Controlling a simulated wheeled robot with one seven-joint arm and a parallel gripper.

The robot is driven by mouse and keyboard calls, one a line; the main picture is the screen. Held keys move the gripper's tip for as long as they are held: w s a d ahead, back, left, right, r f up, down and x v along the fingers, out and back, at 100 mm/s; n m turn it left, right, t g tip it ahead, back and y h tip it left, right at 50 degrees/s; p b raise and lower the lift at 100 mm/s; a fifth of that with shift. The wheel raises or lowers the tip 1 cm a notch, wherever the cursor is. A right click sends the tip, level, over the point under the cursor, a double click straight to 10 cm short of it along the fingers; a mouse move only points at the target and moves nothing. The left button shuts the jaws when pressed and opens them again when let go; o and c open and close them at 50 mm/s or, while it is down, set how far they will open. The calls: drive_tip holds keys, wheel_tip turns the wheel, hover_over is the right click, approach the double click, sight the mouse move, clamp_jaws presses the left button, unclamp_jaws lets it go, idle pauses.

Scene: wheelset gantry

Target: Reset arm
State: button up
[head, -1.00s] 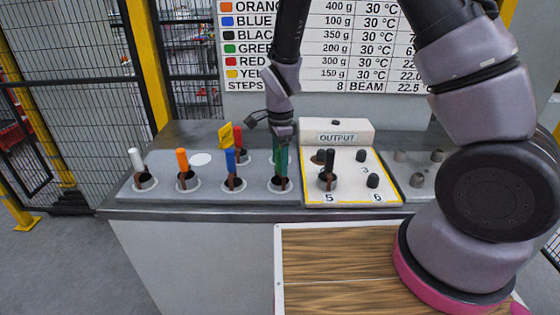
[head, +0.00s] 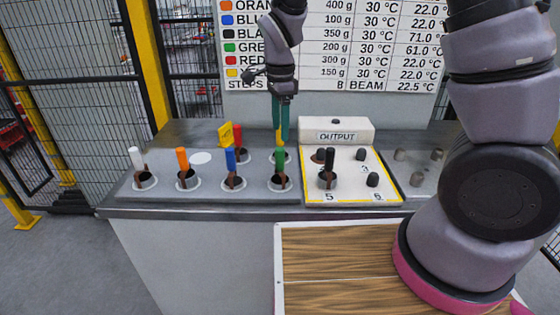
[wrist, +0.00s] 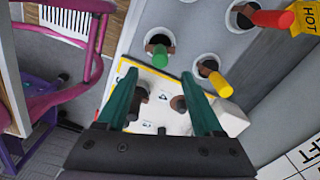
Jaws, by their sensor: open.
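My gripper (head: 281,138) hangs above the right end of the grey rack, fingers pointing down, open and empty. Its two green fingers also show in the wrist view (wrist: 163,92), spread apart. The green handle (head: 280,161) stands in a front hole below it and is apart from the fingers in the wrist view (wrist: 160,57). The yellow handle (wrist: 220,86) stands in the hole behind; the fingers partly overlap it in the head view. The black handle (head: 329,159) stands in output place 5.
White (head: 135,157), orange (head: 182,160), blue (head: 230,158) and red (head: 238,135) handles stand in the rack, a yellow HOT tag (head: 226,134) near the red one. The output box (head: 337,131) is behind the output panel (head: 350,195). A wooden-topped surface (head: 335,262) is in front.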

idle(0.4)
drive_tip(key=s+d+r+n+t+y, duration=0.2)
drive_tip(key=s+d+r+n, duration=0.1)
drive_tip(key=d+r, duration=0.65)
drive_tip(key=s+d+r+n+t+y, duration=0.15)
drive_tip(key=d+r+n, duration=0.25)
drive_tip(key=d+r, duration=0.55)
drive_tip(key=s+d+r+n+t+h, duration=0.1)
drive_tip(key=s+d+r+n+t, duration=0.2)
drive_tip(key=s+r, duration=0.3)
drive_tip(key=shift+s+d+t, duration=0.35)
drive_tip(key=shift+s+d, duration=0.05)
drive_tip(key=shift+s, duration=0.5)
